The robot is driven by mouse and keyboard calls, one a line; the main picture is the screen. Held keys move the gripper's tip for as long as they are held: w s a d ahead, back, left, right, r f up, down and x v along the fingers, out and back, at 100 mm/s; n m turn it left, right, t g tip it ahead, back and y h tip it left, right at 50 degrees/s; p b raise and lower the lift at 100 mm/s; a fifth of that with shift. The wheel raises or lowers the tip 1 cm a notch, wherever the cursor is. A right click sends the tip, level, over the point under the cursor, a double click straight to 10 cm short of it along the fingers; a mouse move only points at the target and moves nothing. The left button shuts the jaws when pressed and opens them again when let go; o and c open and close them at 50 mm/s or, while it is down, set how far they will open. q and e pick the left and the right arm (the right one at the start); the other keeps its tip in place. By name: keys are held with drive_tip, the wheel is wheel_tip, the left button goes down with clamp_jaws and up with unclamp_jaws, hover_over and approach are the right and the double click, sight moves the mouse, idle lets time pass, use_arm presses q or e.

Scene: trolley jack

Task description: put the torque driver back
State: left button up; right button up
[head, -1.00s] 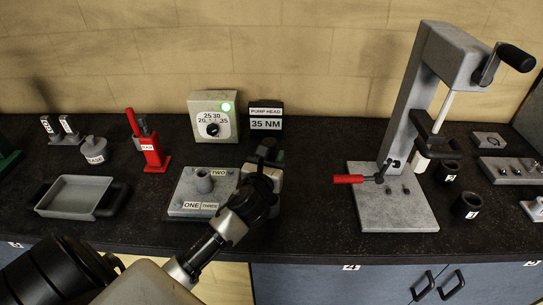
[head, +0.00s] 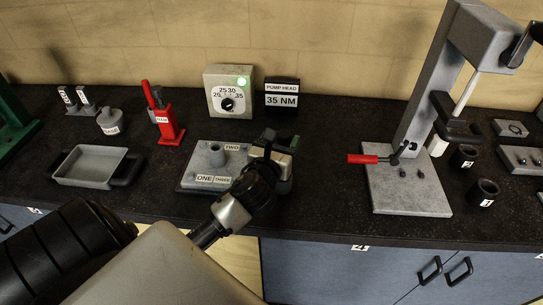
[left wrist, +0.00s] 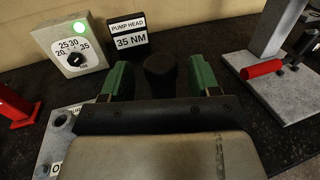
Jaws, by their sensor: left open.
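My left gripper (head: 277,146) is at the right end of the grey pump head block (head: 186,183), which carries the labels ONE, TWO and THREE. In the left wrist view its green-padded fingers (left wrist: 160,82) are apart. A dark upright cylinder, which looks like the torque driver's handle (left wrist: 160,70), stands between them with gaps on both sides. In the head view the gripper hides most of it, and I cannot tell what its lower end rests in. My right gripper is not in view.
A dial box (head: 230,91) with a green light and a "PUMP HEAD 35 NM" sign (head: 281,94) stand behind. A red ram (head: 166,125) and grey tray (head: 91,166) are left. The press (head: 410,190) with its red lever (head: 363,159) is right. Bare counter lies between.

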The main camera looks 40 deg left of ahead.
use_arm(q)
drive_tip(key=b+v, duration=0.1)
drive_tip(key=v, duration=0.6)
drive_tip(key=shift+s, duration=0.4)
drive_tip(key=shift+d, duration=0.1)
